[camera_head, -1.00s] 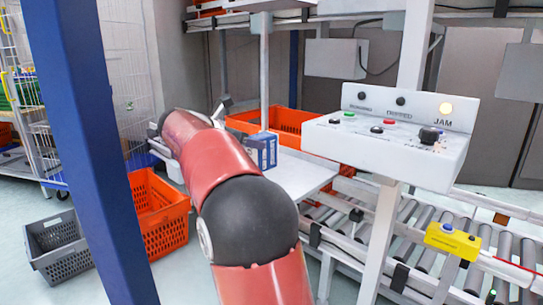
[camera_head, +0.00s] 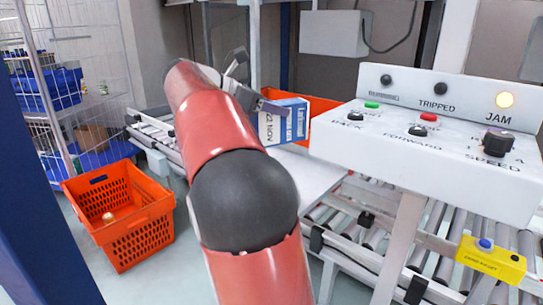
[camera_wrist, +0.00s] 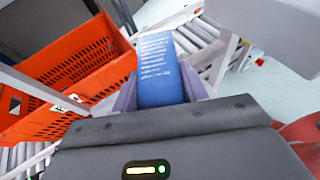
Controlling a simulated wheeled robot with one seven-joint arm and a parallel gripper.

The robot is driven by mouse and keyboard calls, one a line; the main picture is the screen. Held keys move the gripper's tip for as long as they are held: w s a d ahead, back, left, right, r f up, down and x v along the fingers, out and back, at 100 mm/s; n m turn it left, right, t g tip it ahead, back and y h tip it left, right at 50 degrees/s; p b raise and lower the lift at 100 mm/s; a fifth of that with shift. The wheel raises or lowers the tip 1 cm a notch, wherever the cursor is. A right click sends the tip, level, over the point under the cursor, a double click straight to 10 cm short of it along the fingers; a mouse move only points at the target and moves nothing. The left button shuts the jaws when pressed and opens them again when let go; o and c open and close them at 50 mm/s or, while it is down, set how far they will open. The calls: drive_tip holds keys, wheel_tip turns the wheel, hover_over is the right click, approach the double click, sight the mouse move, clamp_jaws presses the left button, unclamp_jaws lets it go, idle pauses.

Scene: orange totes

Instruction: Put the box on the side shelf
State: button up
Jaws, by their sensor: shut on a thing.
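The box, a blue and white printed carton (camera_head: 284,122), is in the head view at the end of my arm, raised above a pale flat surface (camera_head: 312,182). In the wrist view the box shows a blue printed face (camera_wrist: 160,66) between the fingers. My gripper (camera_head: 264,108) is shut on it; it also shows in the wrist view (camera_wrist: 158,92). Part of my gripper is hidden behind my red arm in the head view. Which surface is the side shelf I cannot tell.
An orange tote (camera_head: 318,104) is behind the box. Another orange tote (camera_head: 130,226) stands on the floor at left. A control panel (camera_head: 430,140) on a post and a roller conveyor (camera_head: 430,235) are at right. A blue post (camera_head: 40,220) is at the left edge.

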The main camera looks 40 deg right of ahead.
wheel_tip(320, 180, down, 10)
drive_tip(key=shift+r+b, duration=0.1)
drive_tip(key=shift+b, duration=0.85)
drive_tip(key=shift+f, duration=0.2)
drive_tip(key=o, duration=1.2)
drive_tip(key=shift+c, duration=0.2)
drive_tip(key=shift+r, duration=0.1)
drive_tip(key=shift+w+a+r, duration=0.1)
drive_tip(key=shift+a+r, duration=0.1)
drive_tip(key=shift+a, duration=0.05)
drive_tip(key=p+v, duration=0.1)
drive_tip(key=v, duration=1)
drive_tip(key=shift+a+p, duration=0.25)
drive_tip(key=shift+p, duration=0.15)
